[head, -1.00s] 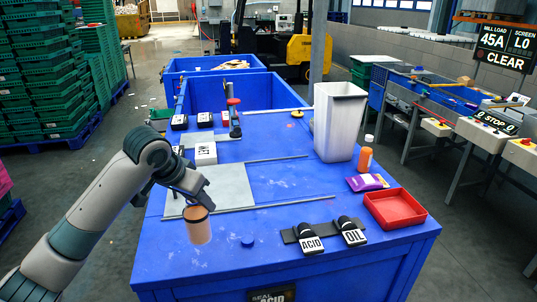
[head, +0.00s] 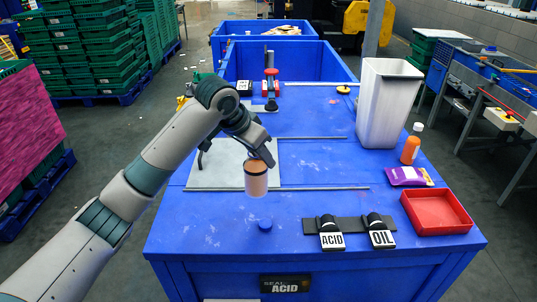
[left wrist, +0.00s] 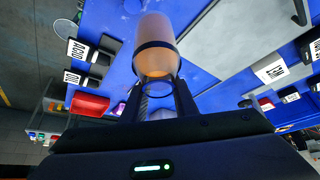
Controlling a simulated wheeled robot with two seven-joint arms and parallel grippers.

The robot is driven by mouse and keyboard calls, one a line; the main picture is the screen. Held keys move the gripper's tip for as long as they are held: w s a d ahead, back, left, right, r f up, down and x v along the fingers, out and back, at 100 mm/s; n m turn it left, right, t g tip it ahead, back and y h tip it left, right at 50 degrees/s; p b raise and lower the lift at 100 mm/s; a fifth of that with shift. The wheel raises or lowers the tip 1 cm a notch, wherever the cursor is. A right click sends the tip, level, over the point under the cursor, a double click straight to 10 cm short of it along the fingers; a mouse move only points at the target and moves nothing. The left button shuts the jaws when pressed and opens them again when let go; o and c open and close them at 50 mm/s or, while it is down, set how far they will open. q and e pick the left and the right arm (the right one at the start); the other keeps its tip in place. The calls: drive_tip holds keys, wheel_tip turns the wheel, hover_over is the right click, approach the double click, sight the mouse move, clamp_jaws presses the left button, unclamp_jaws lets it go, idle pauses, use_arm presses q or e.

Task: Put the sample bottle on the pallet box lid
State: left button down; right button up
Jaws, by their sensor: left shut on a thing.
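The sample bottle (head: 256,180) is a clear cylinder with a dark rim and tan-orange contents. My left gripper (head: 262,160) is shut on it near the rim and holds it roughly upright. The bottle also shows in the left wrist view (left wrist: 154,42), between the fingers (left wrist: 160,95). The blue pallet box lid (head: 205,235) lies beneath it. The bottle appears over the front edge of the grey plate; whether its base touches anything I cannot tell. A small blue cap (head: 265,226) lies on the lid in front of it. My right gripper is not in view.
The grey plate (head: 215,170) lies behind the bottle, between thin rails. The front-left lid is clear.

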use_arm(q)
drive_tip(key=s+a+f+p, duration=0.1)
drive_tip(key=a+f+p, duration=0.4)
drive_tip(key=a, duration=0.6)
wheel_tip(320, 180, down, 2)
drive_tip(key=shift+s+a+p, duration=0.3)
drive_tip(key=shift+a+p, duration=0.05)
drive_tip(key=shift+p, duration=0.05)
wheel_tip(320, 180, down, 4)
drive_tip(key=shift+p, duration=1.2)
drive_tip(key=shift+f, duration=0.1)
